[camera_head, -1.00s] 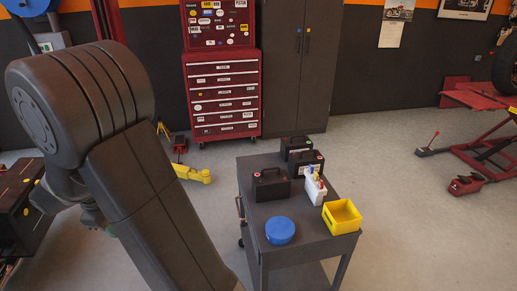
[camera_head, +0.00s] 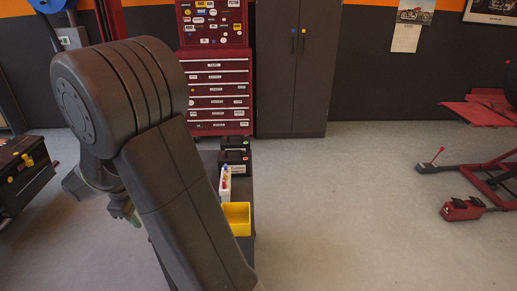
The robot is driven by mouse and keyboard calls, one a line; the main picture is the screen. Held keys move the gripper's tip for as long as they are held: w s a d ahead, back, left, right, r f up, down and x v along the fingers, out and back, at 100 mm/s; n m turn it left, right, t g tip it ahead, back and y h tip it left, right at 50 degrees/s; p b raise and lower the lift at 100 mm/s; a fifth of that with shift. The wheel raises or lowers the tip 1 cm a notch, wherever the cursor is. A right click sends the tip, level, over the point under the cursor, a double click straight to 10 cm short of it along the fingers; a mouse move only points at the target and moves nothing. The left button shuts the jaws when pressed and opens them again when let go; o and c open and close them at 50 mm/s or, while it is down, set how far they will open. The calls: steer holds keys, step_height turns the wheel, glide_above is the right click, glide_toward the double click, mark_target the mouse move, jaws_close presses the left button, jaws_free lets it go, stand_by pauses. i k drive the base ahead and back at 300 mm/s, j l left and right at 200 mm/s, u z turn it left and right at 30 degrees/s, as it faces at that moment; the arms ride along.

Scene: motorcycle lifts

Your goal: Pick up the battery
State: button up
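Two black batteries with handles stand at the back of a dark cart in the middle: a rear one (camera_head: 234,142) and a nearer one (camera_head: 235,157). A white battery (camera_head: 225,184) with a red mark on top stands in front of them, partly hidden by my arm. I cannot tell which battery is meant. My arm covers most of the cart (camera_head: 244,250). The end of my arm, with a greenish tip at my gripper (camera_head: 130,213), shows left of the cart and apart from the batteries. My forearm hides part of it, and its finger opening cannot be made out.
A yellow bin (camera_head: 237,216) sits at the cart's right edge. A red tool chest (camera_head: 220,90) and dark cabinet (camera_head: 291,70) stand behind. A dark box (camera_head: 22,180) is at left, a red lift (camera_head: 480,180) at right. Floor between cart and lift is clear.

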mark_target(237, 141)
steer(key=i+l, duration=0.15)
steer(key=l, duration=0.2)
steer(key=i+l, duration=0.1)
steer(key=l, duration=0.25)
steer(key=i+l+u, duration=0.1)
steer(key=l, duration=0.3)
steer(key=i+l, duration=0.2)
steer(key=l, duration=0.15)
steer(key=i+l, duration=0.1)
steer(key=l, duration=0.3)
steer(key=i+l, duration=0.1)
steer(key=l, duration=0.25)
steer(key=i+u, duration=0.2)
steer(key=i, duration=1.05)
steer(key=i+j, duration=0.15)
steer(key=j, duration=0.15)
steer(key=i+j, duration=0.2)
steer(key=j, duration=0.1)
